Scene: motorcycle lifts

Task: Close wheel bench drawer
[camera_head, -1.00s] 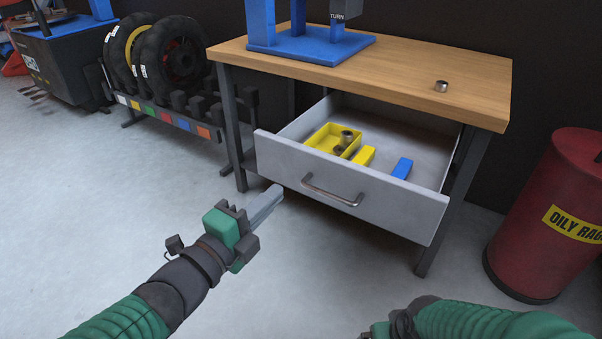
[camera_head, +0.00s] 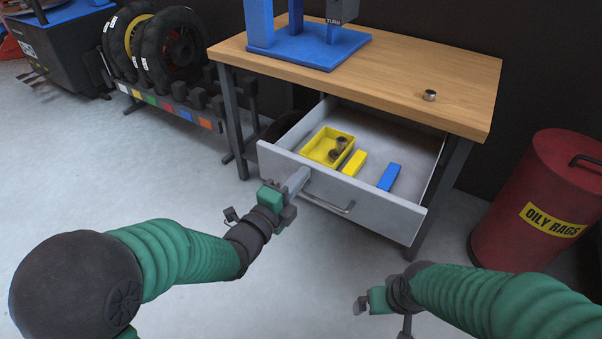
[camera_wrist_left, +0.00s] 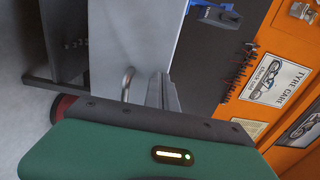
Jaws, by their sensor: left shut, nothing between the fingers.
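The grey drawer (camera_head: 385,210) of the wooden-topped bench (camera_head: 400,80) stands pulled out, its inside showing. Its curved metal handle (camera_head: 330,197) is on the front panel. My left gripper (camera_head: 298,179) is shut and empty, its tips at the left part of the front panel, close to the handle's left end. Whether they touch the panel I cannot tell. In the left wrist view the shut fingers (camera_wrist_left: 160,91) lie beside the panel (camera_wrist_left: 133,38) and handle (camera_wrist_left: 127,84). My right gripper (camera_head: 362,304) is low, in front of the bench and away from the drawer; its jaws are unclear.
The drawer holds a yellow tray (camera_head: 328,146) with dark round parts, a yellow block (camera_head: 355,163) and a blue block (camera_head: 389,177). A metal ring (camera_head: 429,95) sits on the bench. A red bin (camera_head: 530,205) stands right, a tyre rack (camera_head: 175,105) left. The floor in front is clear.

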